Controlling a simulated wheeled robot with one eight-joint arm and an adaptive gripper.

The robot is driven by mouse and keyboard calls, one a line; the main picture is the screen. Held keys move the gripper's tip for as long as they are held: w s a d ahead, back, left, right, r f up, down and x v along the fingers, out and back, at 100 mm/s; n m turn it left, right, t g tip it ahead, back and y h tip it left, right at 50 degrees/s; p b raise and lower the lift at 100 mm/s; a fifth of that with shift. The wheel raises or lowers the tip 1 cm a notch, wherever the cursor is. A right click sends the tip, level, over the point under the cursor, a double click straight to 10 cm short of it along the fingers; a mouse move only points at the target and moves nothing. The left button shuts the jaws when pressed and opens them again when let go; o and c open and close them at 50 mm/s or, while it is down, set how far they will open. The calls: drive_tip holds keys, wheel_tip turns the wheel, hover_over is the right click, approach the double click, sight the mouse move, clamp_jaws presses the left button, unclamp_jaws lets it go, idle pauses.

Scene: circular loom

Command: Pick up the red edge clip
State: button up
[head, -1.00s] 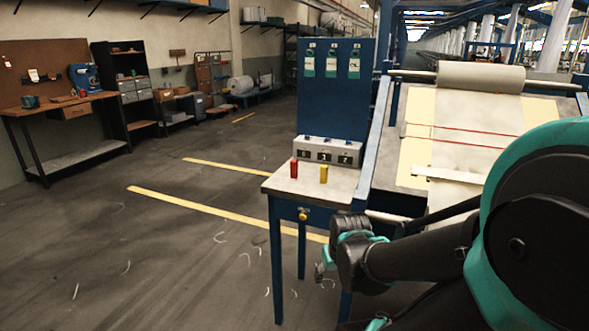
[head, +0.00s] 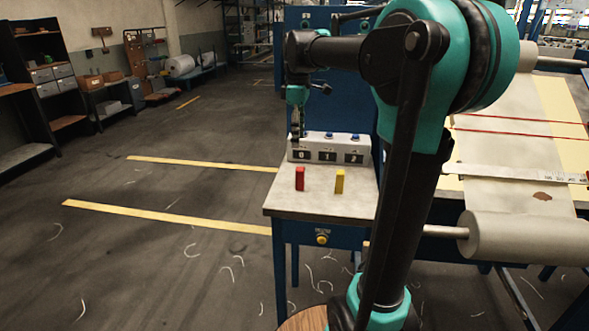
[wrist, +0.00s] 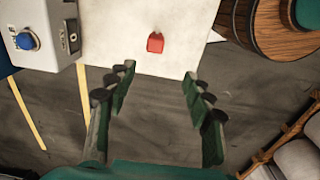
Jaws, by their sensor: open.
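The red edge clip (head: 300,179) stands upright on the pale top of a small blue-legged table (head: 290,206), left of a yellow clip (head: 339,181). In the wrist view the red clip (wrist: 155,43) lies beyond the fingertips, roughly centred between them, with bare tabletop around it. My gripper (head: 297,134) points down above the table's back left part, higher than the clip and apart from it. In the wrist view its two fingers (wrist: 158,80) are spread wide with nothing between them. The yellow clip does not show in the wrist view.
A grey counter box (head: 329,148) with blue buttons stands at the table's back, close to my gripper; it also shows in the wrist view (wrist: 38,40). A tall blue panel rises behind it. The loom's white roll (head: 525,240) is at right. Open floor lies left.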

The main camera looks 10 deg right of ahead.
approach(300, 179)
drive_tip(key=f, duration=0.2)
drive_tip(key=w+f, duration=0.1)
drive_tip(key=w+a+f, duration=0.1)
drive_tip(key=f, duration=0.1)
drive_tip(key=shift+f, duration=0.35)
drive_tip(key=f, duration=0.2)
drive_tip(key=d+f, duration=0.1)
drive_tip(key=f, duration=0.1)
drive_tip(key=shift+s+d+f, duration=0.1)
drive_tip(key=shift+d+f, duration=0.05)
drive_tip(key=shift+f, duration=0.6)
drive_tip(key=shift+c, duration=0.4)
drive_tip(key=c, duration=1.1)
